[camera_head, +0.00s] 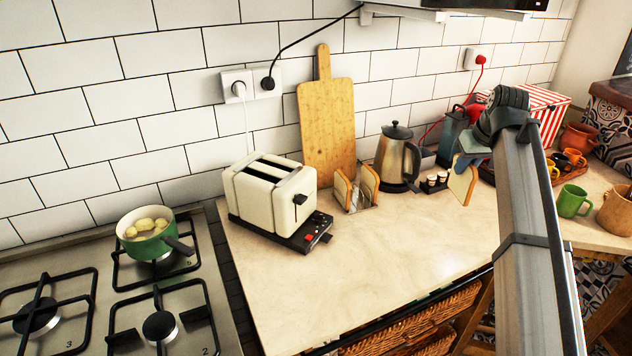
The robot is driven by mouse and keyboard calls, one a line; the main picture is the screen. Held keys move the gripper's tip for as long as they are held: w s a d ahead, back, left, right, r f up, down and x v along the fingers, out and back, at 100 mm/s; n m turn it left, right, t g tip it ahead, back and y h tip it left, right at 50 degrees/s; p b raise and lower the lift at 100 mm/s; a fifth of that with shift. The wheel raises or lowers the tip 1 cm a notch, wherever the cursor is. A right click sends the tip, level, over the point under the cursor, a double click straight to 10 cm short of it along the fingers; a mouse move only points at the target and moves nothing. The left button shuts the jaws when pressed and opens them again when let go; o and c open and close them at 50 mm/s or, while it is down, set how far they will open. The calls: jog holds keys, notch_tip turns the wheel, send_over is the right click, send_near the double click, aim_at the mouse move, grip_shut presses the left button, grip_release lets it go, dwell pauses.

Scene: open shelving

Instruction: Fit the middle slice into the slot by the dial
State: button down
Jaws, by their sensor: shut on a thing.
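My gripper (470,158) is at the right, in front of the far end of the counter. It is shut on a bread slice (463,186), which hangs upright below it, apart from the rack. The cream toaster (262,207) stands at the left of the counter with two long, empty-looking slots on top. A black knob or lever (299,199) shows on its right end, and its black base carries a red button. Two more slices, a left one (341,189) and a right one (370,182), stand in a metal rack (356,203) with a gap between them.
A wooden board (326,130) leans on the wall behind the toaster and rack. A pot (148,236) sits on the stove. The front counter is clear.

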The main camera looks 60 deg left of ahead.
jog(key=s+a+r+n+g, duration=0.25)
jog(key=s+a+n, duration=0.25)
jog(key=s+a, duration=1.3)
jog(key=s+a+r+n+g, duration=0.2)
jog(key=s+a+r+n, duration=0.3)
jog(key=s+a, duration=1.25)
jog(key=shift+n+t+h, duration=0.25)
jog(key=shift+n+h, duration=0.05)
jog(key=s+d+f, duration=0.1)
jog(key=f, duration=0.2)
jog(key=s+d+f, duration=0.1)
jog(key=f, duration=0.3)
jog(key=s+d+f, duration=0.1)
jog(key=f, duration=0.3)
jog(key=shift+s+d, duration=0.4)
jog(key=shift+f, duration=0.2)
jog(key=c, duration=1.1)
grip_release()
jog(key=shift+r, duration=0.15)
jog(key=v, duration=1.2)
jog(key=shift+r, duration=0.1)
